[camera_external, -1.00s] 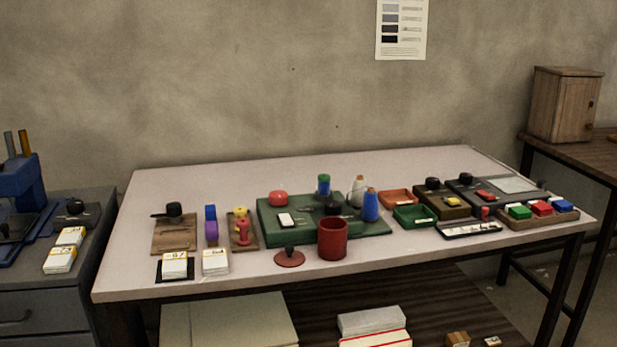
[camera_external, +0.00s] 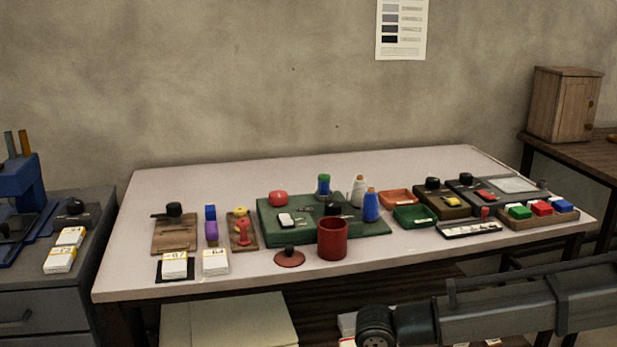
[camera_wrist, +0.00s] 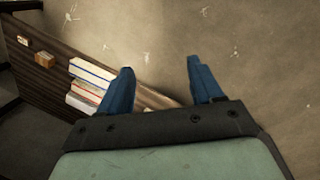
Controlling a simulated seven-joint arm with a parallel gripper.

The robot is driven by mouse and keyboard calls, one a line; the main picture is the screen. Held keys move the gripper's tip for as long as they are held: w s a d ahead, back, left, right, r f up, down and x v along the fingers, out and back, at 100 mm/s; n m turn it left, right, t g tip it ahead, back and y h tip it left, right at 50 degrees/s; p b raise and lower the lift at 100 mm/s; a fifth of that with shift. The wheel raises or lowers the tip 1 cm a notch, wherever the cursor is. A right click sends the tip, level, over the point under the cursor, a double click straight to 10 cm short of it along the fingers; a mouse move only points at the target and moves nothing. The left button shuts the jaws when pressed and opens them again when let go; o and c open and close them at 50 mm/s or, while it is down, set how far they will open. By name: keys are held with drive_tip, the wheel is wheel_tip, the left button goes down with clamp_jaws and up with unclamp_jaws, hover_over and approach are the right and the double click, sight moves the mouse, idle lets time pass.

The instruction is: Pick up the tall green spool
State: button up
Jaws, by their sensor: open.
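The spool is not in the wrist view, and the fingers are not in the external view.
A red cup (camera_external: 332,238) stands in front of the green mat. Trays (camera_external: 415,216) and small boxes fill the table's right. The back left of the table (camera_external: 210,183) is clear.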

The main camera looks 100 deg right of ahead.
drive_tip(key=w+d+r+m+t, duration=0.1)
drive_tip(key=w+d+r, duration=0.2)
drive_tip(key=d+r, duration=0.3)
drive_tip(key=w+d+r+m, duration=0.2)
drive_tip(key=w+d+r, duration=0.2)
drive_tip(key=d+r, duration=0.25)
wheel_tip(320, 180, up, 25)
drive_tip(key=n+t+h, duration=0.2)
drive_tip(key=t+h, duration=0.1)
drive_tip(key=h, duration=0.1)
hover_over(325, 176)
drive_tip(key=s+a, duration=0.3)
drive_tip(key=a, duration=0.1)
drive_tip(key=x, duration=0.9)
drive_tip(key=w+x, duration=0.1)
drive_tip(key=x, duration=0.3)
drive_tip(key=shift+a+f, duration=0.1)
drive_tip(key=shift+f, duration=0.3)
drive_tip(key=c, duration=1.1)
